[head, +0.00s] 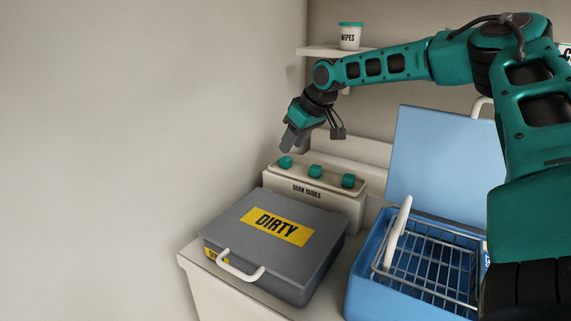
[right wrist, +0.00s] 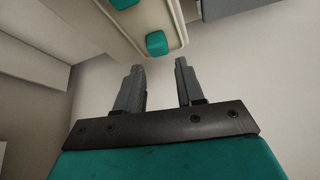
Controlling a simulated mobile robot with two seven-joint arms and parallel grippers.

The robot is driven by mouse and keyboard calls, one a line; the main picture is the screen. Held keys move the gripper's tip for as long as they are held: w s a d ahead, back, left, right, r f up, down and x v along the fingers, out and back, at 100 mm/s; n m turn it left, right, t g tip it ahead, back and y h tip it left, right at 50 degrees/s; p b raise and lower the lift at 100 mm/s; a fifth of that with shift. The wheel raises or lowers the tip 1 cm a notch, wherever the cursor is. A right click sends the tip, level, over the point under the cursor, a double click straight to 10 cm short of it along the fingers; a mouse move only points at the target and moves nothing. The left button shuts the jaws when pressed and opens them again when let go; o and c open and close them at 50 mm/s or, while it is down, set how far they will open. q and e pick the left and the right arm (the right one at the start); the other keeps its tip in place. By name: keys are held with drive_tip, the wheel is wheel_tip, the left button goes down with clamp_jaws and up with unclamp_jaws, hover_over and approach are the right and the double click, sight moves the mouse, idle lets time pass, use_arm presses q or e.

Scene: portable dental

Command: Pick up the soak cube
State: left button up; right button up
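Three teal soak cubes sit in a row on top of a cream holder (head: 330,196) labelled "SOAK CUBES". They are the left cube (head: 285,162), the middle cube (head: 315,171) and the right cube (head: 348,181). My right gripper (head: 290,142) hangs just above the left cube, pointing down. In the right wrist view its two fingers (right wrist: 156,72) are apart with nothing between them. One teal cube (right wrist: 156,43) shows there just beyond the fingertips, on the holder's end, not touched. My left gripper is not in view.
A grey closed case marked "DIRTY" (head: 300,256) with a white handle stands in front of the holder. A blue open box (head: 366,277) with a wire basket (head: 432,262) is at the right. A wipes tub (head: 350,37) stands on a shelf (head: 318,51) above. A wall is close at the left.

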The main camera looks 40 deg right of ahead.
sight(286, 158)
drive_tip(key=shift+x, duration=2.6)
drive_tip(key=shift+s+d+f, duration=0.1)
drive_tip(key=shift+s+d, duration=0.05)
drive_tip(key=shift+s, duration=0.1)
drive_tip(key=shift+c, duration=0.4)
clamp_jaws()
